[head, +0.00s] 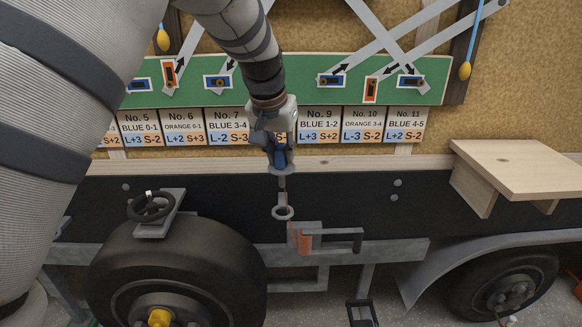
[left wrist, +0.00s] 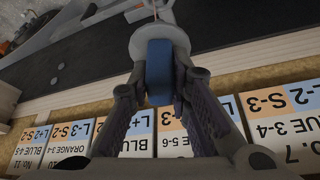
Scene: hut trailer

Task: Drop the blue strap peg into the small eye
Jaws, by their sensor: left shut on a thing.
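The blue strap peg (head: 280,157) has a blue grip block above a round grey collar, with a thin pin pointing down. My left gripper (head: 279,148) is shut on its blue block, in front of the trailer's dark side. In the left wrist view the blue block (left wrist: 158,72) sits between the two fingers of my left gripper (left wrist: 157,88), with the grey collar beyond. A small grey ring, the small eye (head: 283,213), is directly below the peg. The pin reaches down close to the ring; I cannot tell whether its tip is inside. My right gripper is not in view.
A larger dark ring (head: 151,207) stands on a bracket at the left above the tyre (head: 175,275). An orange block (head: 305,243) sits by a grey bracket (head: 343,236) right of the small eye. A wooden shelf (head: 515,165) juts out at the right. Labels (head: 322,126) line the wall behind.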

